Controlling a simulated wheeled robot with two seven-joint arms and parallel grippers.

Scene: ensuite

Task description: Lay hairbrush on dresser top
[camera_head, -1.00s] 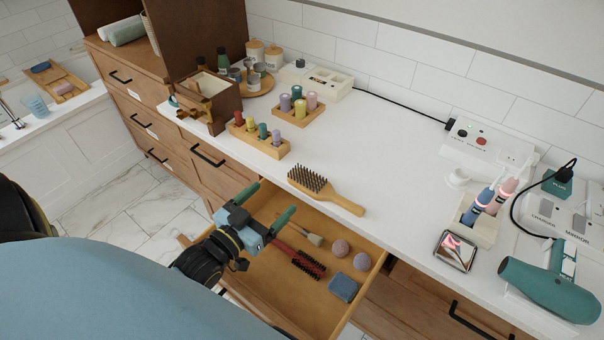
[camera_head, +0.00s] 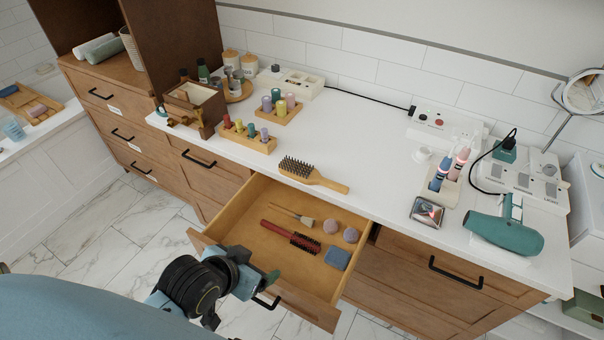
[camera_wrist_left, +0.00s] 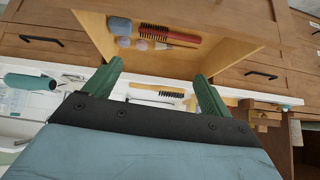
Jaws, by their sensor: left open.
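The wooden hairbrush (camera_head: 312,174) with dark bristles lies flat on the white dresser top (camera_head: 360,150), bristles up, near the front edge above the open drawer. Its handle points right. It also shows in the left wrist view (camera_wrist_left: 172,95), beyond my fingers. My left gripper (camera_head: 256,270) is at the front of the open drawer, close to the drawer's black handle and apart from the hairbrush. In the left wrist view its two green fingers (camera_wrist_left: 158,75) are spread with nothing between them. My right gripper is out of view.
The open drawer (camera_head: 222,230) holds a red round brush (camera_head: 292,238), a smaller brush, two round balls and a blue block (camera_head: 338,257). Bottle racks (camera_head: 248,138) stand left on the top; a teal hair dryer (camera_head: 505,232) and chargers stand right. Free room lies behind the hairbrush.

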